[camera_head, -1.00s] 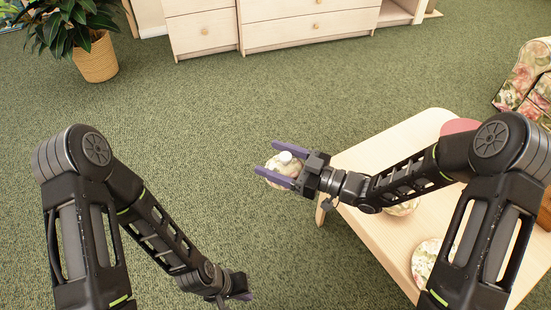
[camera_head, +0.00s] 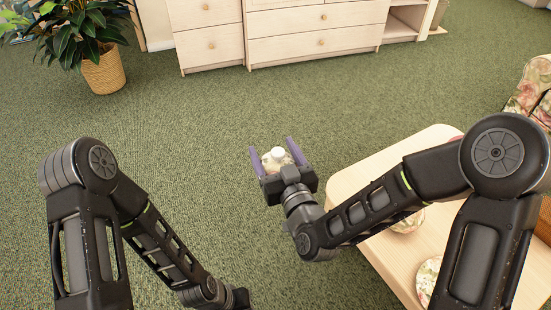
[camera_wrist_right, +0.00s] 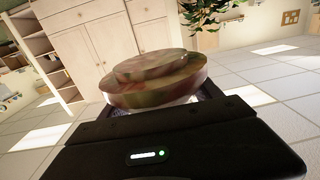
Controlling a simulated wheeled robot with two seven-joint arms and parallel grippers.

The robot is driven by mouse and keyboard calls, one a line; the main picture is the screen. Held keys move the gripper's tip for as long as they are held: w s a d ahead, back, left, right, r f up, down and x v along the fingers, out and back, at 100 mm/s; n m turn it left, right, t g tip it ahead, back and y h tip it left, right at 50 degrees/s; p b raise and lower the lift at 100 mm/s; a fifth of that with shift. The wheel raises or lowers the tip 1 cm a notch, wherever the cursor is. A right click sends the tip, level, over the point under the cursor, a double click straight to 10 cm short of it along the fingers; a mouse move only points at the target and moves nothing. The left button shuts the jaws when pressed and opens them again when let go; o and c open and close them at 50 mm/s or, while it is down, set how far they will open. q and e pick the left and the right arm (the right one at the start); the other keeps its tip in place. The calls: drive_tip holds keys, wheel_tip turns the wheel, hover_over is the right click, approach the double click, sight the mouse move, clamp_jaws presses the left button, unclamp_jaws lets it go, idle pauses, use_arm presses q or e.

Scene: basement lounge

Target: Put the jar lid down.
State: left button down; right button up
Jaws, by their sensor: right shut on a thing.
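The lid is out over the green carpet, left of the pale wooden table. In the right wrist view the lid (camera_wrist_right: 155,83) shows close above the gripper body as a stepped, mottled disc. My left gripper (camera_head: 240,298) is low in the head view, apart from everything; its fingers do not show clearly.
The wooden table (camera_head: 360,185) stands at right, partly hidden by my right arm. Floral round pieces (camera_head: 409,223) lie on it. A floral armchair (camera_head: 530,95) is at far right. Pale drawers (camera_head: 315,50) and a potted plant (camera_head: 102,73) stand at the back. The middle carpet is clear.

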sight(284, 161)
drive_tip(key=shift+w+a+r+m+t+h, duration=0.1)
drive_tip(key=shift+r+m+t+h, duration=0.15)
drive_tip(key=shift+h, duration=0.25)
drive_tip(key=shift+a+r+m+h, duration=0.1)
drive_tip(key=shift+r+m+h, duration=0.1)
drive_tip(key=shift+m+h, duration=0.25)
drive_tip(key=shift+w+a+r+m+t+h, duration=0.1)
drive_tip(key=shift+r+m+t+h, duration=0.1)
drive_tip(key=shift+h, duration=0.35)
drive_tip(key=shift+r+m+h, duration=0.4)
drive_tip(key=shift+h, duration=0.1)
drive_tip(key=shift+w+d+r+m+h, duration=0.1)
drive_tip(key=shift+r+m+h, duration=0.4)
drive_tip(key=shift+h, duration=0.4)
drive_tip(key=shift+d+f+y, duration=0.1)
drive_tip(key=shift+f+y, duration=0.1)
drive_tip(key=shift+y, duration=0.1)
